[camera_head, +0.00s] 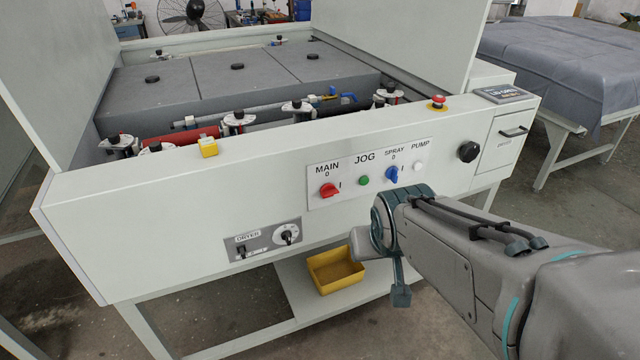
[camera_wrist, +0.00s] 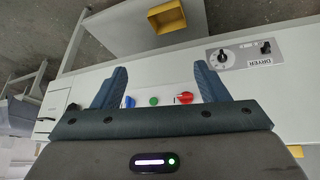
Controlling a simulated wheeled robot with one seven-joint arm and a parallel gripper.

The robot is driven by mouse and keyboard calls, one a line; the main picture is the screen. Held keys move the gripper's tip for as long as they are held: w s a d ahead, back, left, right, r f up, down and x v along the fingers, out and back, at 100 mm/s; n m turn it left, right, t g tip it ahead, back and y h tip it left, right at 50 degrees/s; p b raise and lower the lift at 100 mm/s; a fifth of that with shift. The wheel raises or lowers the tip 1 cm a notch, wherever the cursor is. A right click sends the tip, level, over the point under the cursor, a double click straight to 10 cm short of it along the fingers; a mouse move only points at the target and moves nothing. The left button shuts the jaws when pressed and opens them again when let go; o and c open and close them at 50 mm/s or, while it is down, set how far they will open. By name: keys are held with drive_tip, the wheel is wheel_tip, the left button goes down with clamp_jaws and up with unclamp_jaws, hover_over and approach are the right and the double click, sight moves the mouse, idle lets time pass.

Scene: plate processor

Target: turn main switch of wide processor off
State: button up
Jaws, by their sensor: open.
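The wide processor (camera_head: 180,220) has a white front with a labelled switch panel. The red main switch (camera_head: 328,190) is at the panel's left under "MAIN", with a 0 above it and an I to its right. Its exact turn position is too small to tell. In the wrist view, turned upside down, the red switch (camera_wrist: 184,98) shows between the fingers, closer to the right one. My gripper (camera_head: 392,255) is in front of and below the panel, right of the main switch. In the wrist view my gripper (camera_wrist: 161,68) is open and empty, apart from the switch.
The green jog button (camera_head: 364,181), blue spray switch (camera_head: 391,174) and white pump button (camera_head: 417,167) sit beside it. A dryer panel (camera_head: 262,240) is lower left. A yellow bin (camera_head: 335,271) stands on the lower shelf. A red stop button (camera_head: 438,102) is on the top edge.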

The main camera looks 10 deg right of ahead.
drive_tip(key=w+d+f+t+b, duration=0.3)
drive_tip(key=w+f+t+b, duration=0.3)
drive_tip(key=w, duration=0.3)
drive_tip(key=n+t+y+b, duration=0.3)
drive_tip(key=t+y+b, duration=0.3)
drive_tip(key=b, duration=0.3)
approach(332, 196)
drive_tip(key=x, duration=0.9)
drive_tip(key=shift+w+a+r, duration=0.1)
drive_tip(key=shift+w, duration=0.05)
drive_tip(key=c, duration=1)
